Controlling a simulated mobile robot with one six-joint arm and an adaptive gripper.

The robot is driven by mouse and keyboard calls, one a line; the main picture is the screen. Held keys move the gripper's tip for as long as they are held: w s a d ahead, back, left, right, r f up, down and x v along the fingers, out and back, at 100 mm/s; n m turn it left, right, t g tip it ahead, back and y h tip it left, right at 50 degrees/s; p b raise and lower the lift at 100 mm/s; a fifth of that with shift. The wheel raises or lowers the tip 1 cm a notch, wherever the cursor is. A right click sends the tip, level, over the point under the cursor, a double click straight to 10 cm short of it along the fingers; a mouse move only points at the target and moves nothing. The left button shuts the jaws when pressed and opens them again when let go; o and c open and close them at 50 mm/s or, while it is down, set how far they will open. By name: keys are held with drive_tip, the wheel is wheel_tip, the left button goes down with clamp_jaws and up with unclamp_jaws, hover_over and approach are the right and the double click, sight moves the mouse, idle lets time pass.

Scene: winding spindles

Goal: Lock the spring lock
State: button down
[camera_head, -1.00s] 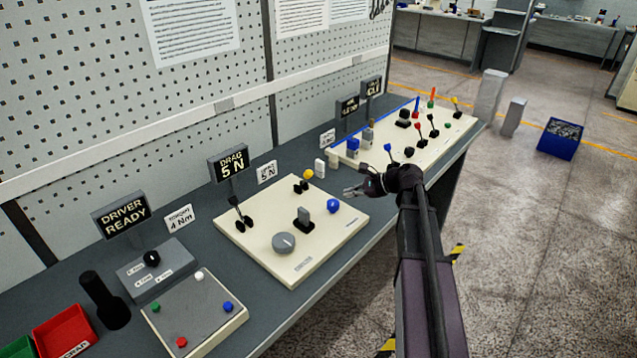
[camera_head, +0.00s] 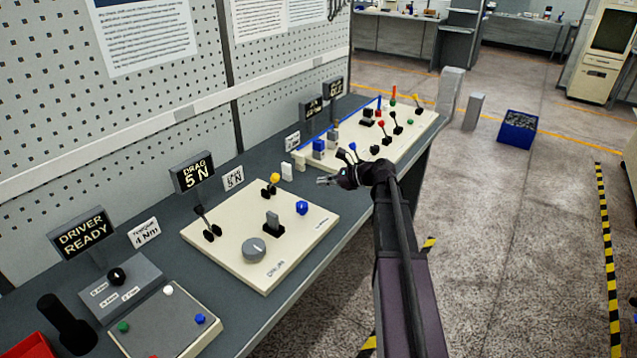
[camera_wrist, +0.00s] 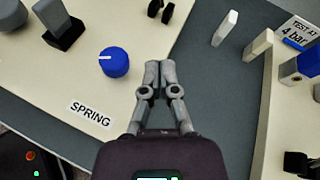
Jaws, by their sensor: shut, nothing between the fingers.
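A blue knob (camera_head: 302,208) stands on the right part of a cream panel (camera_head: 225,262) on the bench. In the wrist view the blue knob (camera_wrist: 114,62) shows a short white mark on its top, and a "SPRING" label (camera_wrist: 90,114) lies on the panel beside it. No part is marked as a lock by name. My gripper (camera_head: 323,181) is just right of and behind the blue knob in the head view. In the wrist view my gripper (camera_wrist: 160,68) has its fingertips together, empty, right of the knob and apart from it.
The cream panel also bears a grey dial (camera_head: 254,250), a dark upright lever (camera_head: 272,224) and a yellow knob (camera_head: 275,178). A second panel (camera_head: 412,122) with several levers stands farther along the bench. Small white blocks (camera_head: 287,172) stand between the panels. A "DRAG 5 N" display (camera_head: 192,173) stands behind.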

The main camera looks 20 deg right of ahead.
sight(275, 178)
drive_tip(key=b+x, duration=0.3)
drive_tip(key=x, duration=0.5)
drive_tip(key=shift+a+f, duration=0.1)
drive_tip(key=shift+f, duration=0.05)
drive_tip(key=shift+w+a+r+p, duration=0.25)
drive_tip(key=shift+a+p, duration=0.05)
drive_tip(key=shift+a, duration=0.15)
drive_tip(key=shift+w+a+r+p, duration=0.25)
drive_tip(key=shift+a, duration=0.15)
drive_tip(key=shift+w+a+r+p, duration=0.15)
drive_tip(key=shift+w+a+p, duration=0.05)
drive_tip(key=shift+a, duration=0.3)
drive_tip(key=shift+w+a+r+p, duration=0.15)
drive_tip(key=shift+w+a+r, duration=0.05)
drive_tip(key=shift+a, duration=0.3)
